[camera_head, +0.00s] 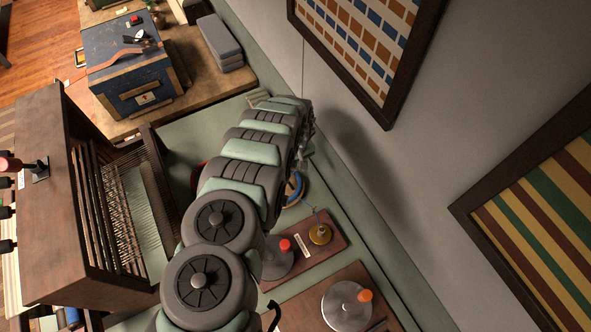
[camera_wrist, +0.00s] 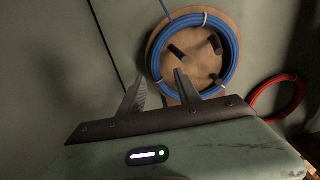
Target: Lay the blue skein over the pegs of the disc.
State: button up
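The blue skein (camera_wrist: 236,52) is a ring lying around the dark pegs (camera_wrist: 176,52) of the tan round disc (camera_wrist: 197,66) in the wrist view. The pegs that show stand inside the ring. My gripper (camera_wrist: 159,74) is open, its two fingers apart, at the lower left of the ring. The right finger overlaps the ring's lower left part; whether it touches I cannot tell. In the head view, part of the blue skein (camera_head: 296,189) shows at the right side of my arm, which hides most of the disc and the gripper.
A red ring (camera_wrist: 272,95) lies right of the disc in the wrist view. In the head view, a brown board with a brass weight (camera_head: 320,234) and another with a metal plate (camera_head: 346,306) lie in front. A wooden loom (camera_head: 62,190) stands left; the wall with framed textiles is right.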

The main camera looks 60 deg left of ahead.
notch_tip(320, 180, up, 9)
jog(key=b, duration=0.1)
dwell(0.4)
jog(key=shift+r, duration=0.15)
dwell(0.5)
